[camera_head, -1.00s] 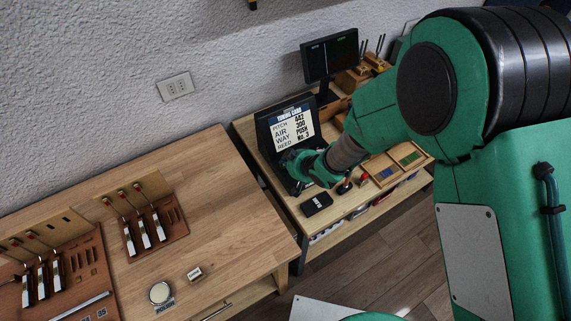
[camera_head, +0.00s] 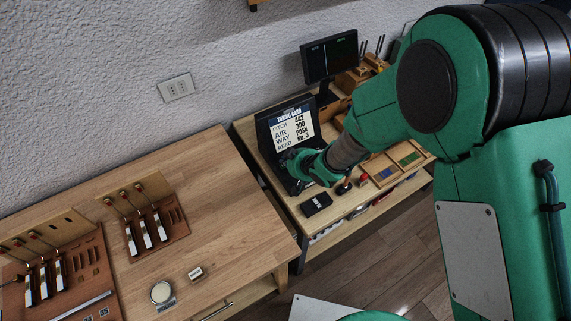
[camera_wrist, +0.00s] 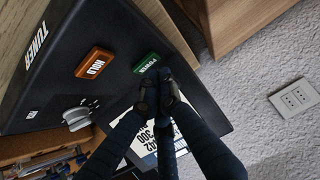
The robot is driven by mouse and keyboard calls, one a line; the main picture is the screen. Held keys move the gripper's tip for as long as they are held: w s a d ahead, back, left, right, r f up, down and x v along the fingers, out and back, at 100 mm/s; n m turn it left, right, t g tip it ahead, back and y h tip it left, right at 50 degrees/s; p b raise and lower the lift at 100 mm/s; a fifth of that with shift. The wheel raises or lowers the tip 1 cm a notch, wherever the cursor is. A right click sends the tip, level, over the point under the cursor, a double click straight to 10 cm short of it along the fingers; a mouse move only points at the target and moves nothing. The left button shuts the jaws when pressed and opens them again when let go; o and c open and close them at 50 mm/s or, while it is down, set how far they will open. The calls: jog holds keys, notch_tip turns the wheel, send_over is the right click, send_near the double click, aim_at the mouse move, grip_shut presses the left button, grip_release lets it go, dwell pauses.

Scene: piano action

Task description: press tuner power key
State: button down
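The black tuner (camera_wrist: 60,85) fills much of the wrist view. It carries a "TUNER" label, an orange HOLD key (camera_wrist: 95,62) and a green POWER key (camera_wrist: 146,63). My gripper (camera_wrist: 159,92) appears shut and empty. Its dark fingertips lie right by the lower end of the POWER key in the picture; I cannot tell whether they touch it. In the head view the tuner (camera_head: 262,128) stands on the far bench, and my gripper (camera_head: 288,161) is in front of it, its tips mostly hidden by the wrist.
A grey knob (camera_wrist: 80,115) sits beside the keys. A white "TUNING CARD" (camera_head: 293,130) stands at the tuner. A black monitor (camera_head: 330,58) stands behind, and a small black device (camera_head: 316,204) lies on the bench in front. The near wooden table (camera_head: 200,190) holds tool racks.

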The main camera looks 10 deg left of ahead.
jog(key=shift+r+p, duration=2.35)
jog(key=shift+r, duration=0.6)
